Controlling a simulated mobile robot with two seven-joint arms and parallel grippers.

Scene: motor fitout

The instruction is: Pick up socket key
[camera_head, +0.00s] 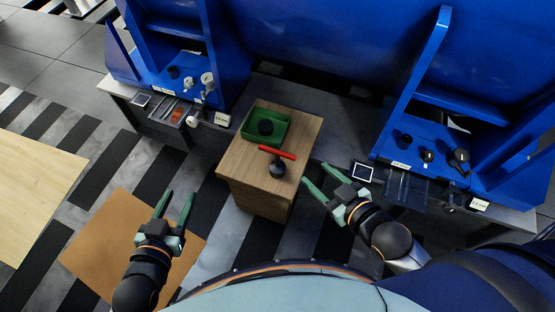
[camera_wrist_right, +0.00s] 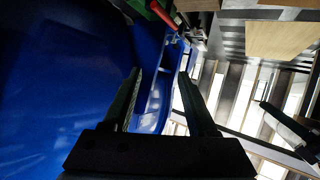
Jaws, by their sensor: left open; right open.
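A tool with a red bar-shaped handle (camera_head: 277,152) and a dark round end, which looks like the socket key, lies on a small wooden cabinet (camera_head: 232,163), in front of a green tray (camera_head: 251,132). My right gripper (camera_head: 313,171) is open and empty, just right of the cabinet and apart from the tool. Its two fingers also show in the right wrist view (camera_wrist_right: 160,75), with nothing between them. A red piece (camera_wrist_right: 163,13) shows at the top there, probably the handle. My left gripper (camera_head: 177,194) is open and empty, over the floor left of the cabinet.
The green tray holds a dark round part (camera_head: 265,127). Blue workstations with small parts stand behind, left (camera_head: 180,85) and right (camera_head: 430,150). A small framed panel (camera_head: 363,173) sits on the bench edge near my right gripper.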

